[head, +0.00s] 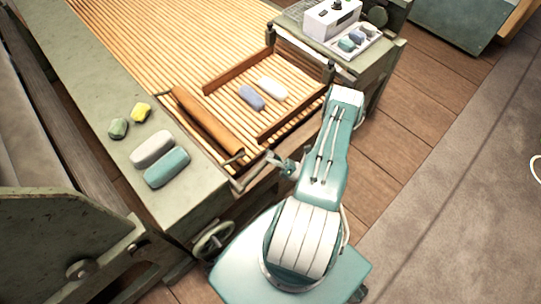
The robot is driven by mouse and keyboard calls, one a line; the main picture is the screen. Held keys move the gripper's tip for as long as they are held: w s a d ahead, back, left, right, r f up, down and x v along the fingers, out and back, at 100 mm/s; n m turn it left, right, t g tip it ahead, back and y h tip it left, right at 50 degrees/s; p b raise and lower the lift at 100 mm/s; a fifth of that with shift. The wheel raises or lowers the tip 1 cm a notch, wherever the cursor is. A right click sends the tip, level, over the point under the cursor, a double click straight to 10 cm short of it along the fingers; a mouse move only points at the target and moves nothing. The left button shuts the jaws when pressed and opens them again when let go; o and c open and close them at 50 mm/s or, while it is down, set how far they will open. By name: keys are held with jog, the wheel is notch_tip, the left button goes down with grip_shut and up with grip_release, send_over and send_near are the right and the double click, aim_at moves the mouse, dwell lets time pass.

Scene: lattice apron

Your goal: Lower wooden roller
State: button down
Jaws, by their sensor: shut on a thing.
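The wooden roller (207,122) is a brown cylinder lying slantwise across the near end of the slatted bed. A thin metal handle (236,157) shows at its near end. My gripper (271,158) is small in the head view, at the near corner of the bed, to the right of the roller's near end. It is shut on what looks like a metal lever (248,176) at the bed's edge. The jaws are too small to show the exact grip. How high the roller sits above the slats is hard to tell.
A wooden frame (238,70) on the slats surrounds a blue-grey and a white block (272,88). Several coloured blocks, including a teal one (167,167), lie on the green side ledge (88,80). A handwheel (214,241) is below. A white control box (331,18) stands top right.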

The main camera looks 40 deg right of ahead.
jog(key=shift+f, duration=0.2)
jog(key=shift+c, duration=0.6)
grip_release()
jog(key=shift+d, duration=0.15)
jog(key=v, duration=1.2)
